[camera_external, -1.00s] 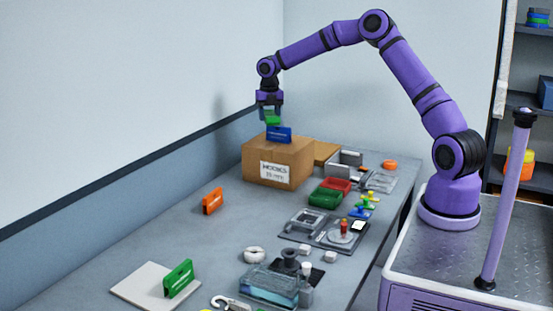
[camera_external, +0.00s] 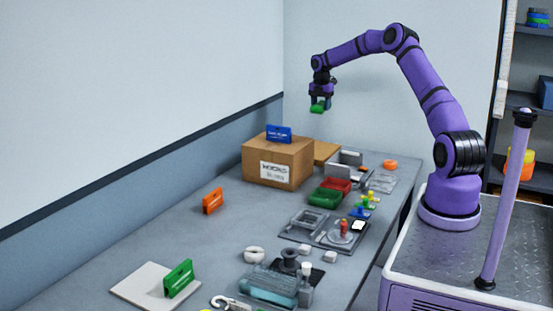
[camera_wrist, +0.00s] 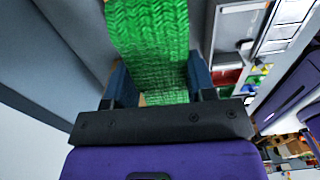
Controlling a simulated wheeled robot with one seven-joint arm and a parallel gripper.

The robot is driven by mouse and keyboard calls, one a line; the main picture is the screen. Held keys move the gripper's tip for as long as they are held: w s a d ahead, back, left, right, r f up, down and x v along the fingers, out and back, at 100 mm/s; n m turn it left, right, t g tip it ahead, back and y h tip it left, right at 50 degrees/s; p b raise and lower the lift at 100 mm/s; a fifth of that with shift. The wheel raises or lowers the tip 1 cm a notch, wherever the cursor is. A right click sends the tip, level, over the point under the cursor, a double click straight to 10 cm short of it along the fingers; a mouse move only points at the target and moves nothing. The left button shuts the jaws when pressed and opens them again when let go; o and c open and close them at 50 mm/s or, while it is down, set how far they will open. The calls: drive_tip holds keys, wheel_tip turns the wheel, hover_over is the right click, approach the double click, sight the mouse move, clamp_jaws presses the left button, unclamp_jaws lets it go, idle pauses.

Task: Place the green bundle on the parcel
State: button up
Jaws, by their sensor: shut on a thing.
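My gripper (camera_external: 320,101) is shut on a green bundle (camera_external: 317,108) and holds it in the air, above and to the right of the parcel. In the wrist view the green bundle (camera_wrist: 152,45) shows a woven, ribbed texture between the two blue fingers. The parcel (camera_external: 278,163) is a brown cardboard box with a white label on the bench. A blue object (camera_external: 279,134) with pale markings stands on its top. The bundle is apart from the parcel.
A green holder (camera_external: 178,278) stands on a white board (camera_external: 142,284), and an orange one (camera_external: 213,200) stands on the bench. Red (camera_external: 338,185) and green (camera_external: 325,197) trays and several small parts lie right of the parcel. The bench left of the parcel is mostly clear.

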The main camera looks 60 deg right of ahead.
sight(319, 152)
wheel_tip(319, 152, down, 19)
drive_tip(key=shift+r, duration=0.15)
idle(0.5)
drive_tip(key=o, duration=0.9)
drive_tip(key=shift+o, duration=0.2)
